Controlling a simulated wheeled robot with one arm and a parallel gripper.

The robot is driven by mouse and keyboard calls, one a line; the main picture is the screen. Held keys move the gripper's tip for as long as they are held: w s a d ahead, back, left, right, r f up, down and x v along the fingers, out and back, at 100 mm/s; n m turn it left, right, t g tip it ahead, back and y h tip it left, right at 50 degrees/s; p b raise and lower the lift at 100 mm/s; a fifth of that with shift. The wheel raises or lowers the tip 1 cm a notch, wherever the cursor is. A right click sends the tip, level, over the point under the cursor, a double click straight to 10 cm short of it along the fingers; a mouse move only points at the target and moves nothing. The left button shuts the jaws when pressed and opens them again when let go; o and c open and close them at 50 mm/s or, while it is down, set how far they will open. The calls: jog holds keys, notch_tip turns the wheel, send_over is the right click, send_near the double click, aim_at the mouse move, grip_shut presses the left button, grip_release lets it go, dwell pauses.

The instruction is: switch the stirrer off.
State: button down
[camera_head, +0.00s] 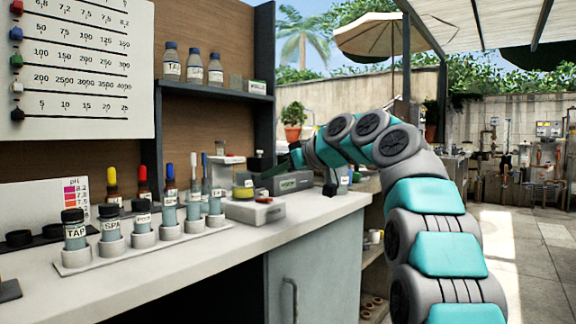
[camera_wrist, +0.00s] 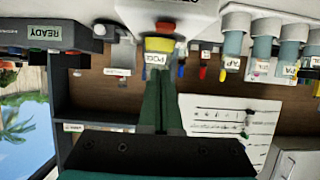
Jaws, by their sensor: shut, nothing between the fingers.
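The stirrer looks to be the low grey box (camera_head: 255,211) on the white counter, with a small red part (camera_head: 264,199) on its top. A jar with a yellow band (camera_head: 243,190) stands on it. In the wrist view, which is upside down, the stirrer's pale body (camera_wrist: 165,14) is at the top edge, with the yellow part (camera_wrist: 159,45) and a "POOL" label below it. My gripper (camera_head: 296,157) is above the counter, behind and right of the stirrer. In the wrist view its dark green fingers (camera_wrist: 160,80) are together and empty, pointing toward the jar. The switch's position cannot be read.
A dark meter (camera_head: 286,183) with a green display stands right of the stirrer; it reads "READY" in the wrist view (camera_wrist: 42,34). A rack (camera_head: 150,247) of several labelled vials is at left. A shelf (camera_head: 215,87) with bottles is above. The counter's front (camera_head: 290,228) is clear.

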aim_at(264, 200)
jog(key=shift+s+d+f+b, duration=0.1)
jog(key=shift+d+f+b, duration=0.15)
jog(key=shift+f, duration=0.7)
jog(key=shift+s+d+f+b, duration=0.1)
jog(key=shift+f+b, duration=0.15)
jog(key=shift+f, duration=0.65)
jog(key=shift+f, duration=0.15)
